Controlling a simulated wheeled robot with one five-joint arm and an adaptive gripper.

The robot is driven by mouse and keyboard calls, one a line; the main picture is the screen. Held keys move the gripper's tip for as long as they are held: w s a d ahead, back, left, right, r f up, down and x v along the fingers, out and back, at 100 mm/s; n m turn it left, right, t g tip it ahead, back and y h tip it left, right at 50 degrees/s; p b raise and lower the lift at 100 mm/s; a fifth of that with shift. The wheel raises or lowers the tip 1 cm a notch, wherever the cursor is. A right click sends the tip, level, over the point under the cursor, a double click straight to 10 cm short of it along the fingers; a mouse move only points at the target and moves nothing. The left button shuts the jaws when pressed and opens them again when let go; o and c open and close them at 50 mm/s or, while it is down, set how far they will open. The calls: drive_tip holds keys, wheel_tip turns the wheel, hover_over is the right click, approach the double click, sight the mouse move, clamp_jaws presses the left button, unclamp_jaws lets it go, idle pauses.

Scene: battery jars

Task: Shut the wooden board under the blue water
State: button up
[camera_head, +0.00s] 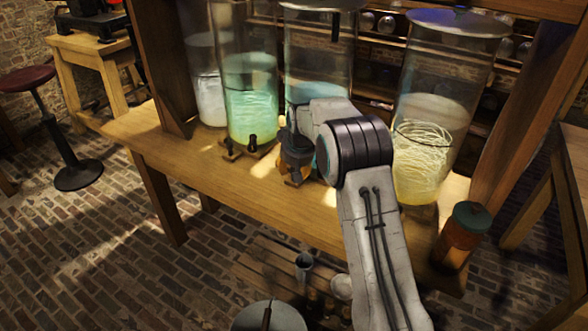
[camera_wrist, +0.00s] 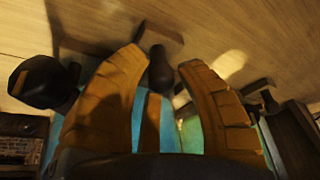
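The blue water jar (camera_head: 306,92) stands on the wooden bench, and my arm hides its lower part. My gripper (camera_head: 293,172) is low in front of it. In the wrist view, the two orange fingers of my gripper (camera_wrist: 163,62) are apart. A dark knob (camera_wrist: 160,72) shows between the fingers; I cannot tell whether they touch it. Strips of blue (camera_wrist: 167,130) show behind it. The wooden board under the blue water is not clearly distinguishable; my gripper and arm cover that spot in the head view.
A green jar (camera_head: 250,100) with black knobs (camera_head: 252,143) at its base stands to the left. A pale yellow jar (camera_head: 425,150) stands to the right. A small orange jar (camera_head: 462,235) is near the bench's (camera_head: 190,150) right end. Another dark knob (camera_wrist: 40,82) lies left of my fingers.

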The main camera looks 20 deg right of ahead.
drive_tip(key=v, duration=1.2)
idle(0.4)
